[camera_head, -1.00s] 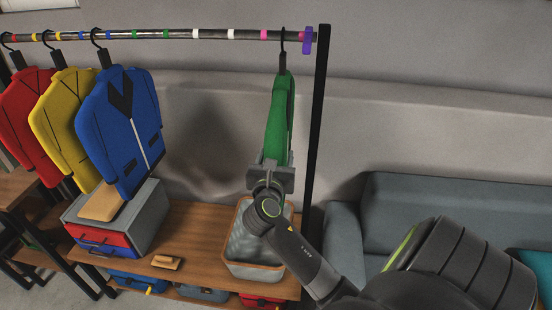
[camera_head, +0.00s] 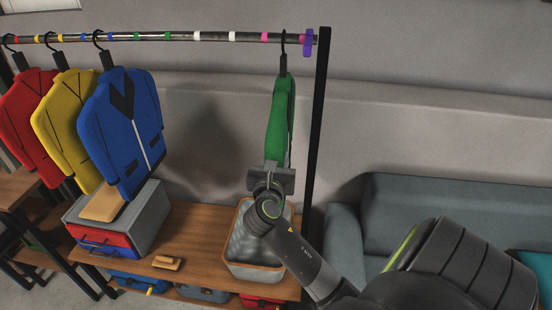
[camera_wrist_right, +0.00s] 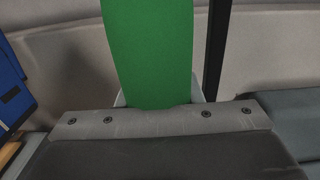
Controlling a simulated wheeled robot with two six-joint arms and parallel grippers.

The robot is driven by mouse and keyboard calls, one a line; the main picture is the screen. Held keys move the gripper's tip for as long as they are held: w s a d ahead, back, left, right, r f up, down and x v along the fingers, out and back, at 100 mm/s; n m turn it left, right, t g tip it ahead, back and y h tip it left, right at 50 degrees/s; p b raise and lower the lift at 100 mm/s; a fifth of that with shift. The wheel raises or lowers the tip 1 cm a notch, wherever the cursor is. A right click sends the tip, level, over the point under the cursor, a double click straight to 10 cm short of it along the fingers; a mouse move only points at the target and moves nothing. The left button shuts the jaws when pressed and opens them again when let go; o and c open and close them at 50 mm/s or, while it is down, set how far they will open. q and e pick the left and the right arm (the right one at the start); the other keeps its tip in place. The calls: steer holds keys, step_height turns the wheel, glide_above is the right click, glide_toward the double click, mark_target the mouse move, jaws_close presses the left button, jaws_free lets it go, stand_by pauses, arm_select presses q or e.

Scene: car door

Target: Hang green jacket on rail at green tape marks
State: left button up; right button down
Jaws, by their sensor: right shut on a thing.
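The green jacket (camera_head: 280,115) hangs edge-on from a black hanger (camera_head: 283,45) at the right end of the rail (camera_head: 190,35), between the pink tape mark and the purple end piece. My right gripper (camera_head: 274,168) is shut on the lower part of the green jacket. In the right wrist view the green cloth (camera_wrist_right: 150,50) rises from between the fingers (camera_wrist_right: 160,105). Two green tape marks (camera_head: 137,35) and (camera_head: 166,35) sit on the rail left of the white marks, with bare rail between them. My left gripper is not in view.
Blue (camera_head: 122,130), yellow (camera_head: 65,125) and red (camera_head: 35,115) jackets hang at the left. A rack post (camera_head: 317,120) stands just right of the green jacket. A grey bin (camera_head: 250,250) and a case (camera_head: 120,220) stand on the wooden bench. A sofa (camera_head: 440,210) is at right.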

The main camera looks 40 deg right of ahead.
steer(key=shift+r+p, duration=0.35)
steer(key=shift+p, duration=0.1)
steer(key=shift+r, duration=0.1)
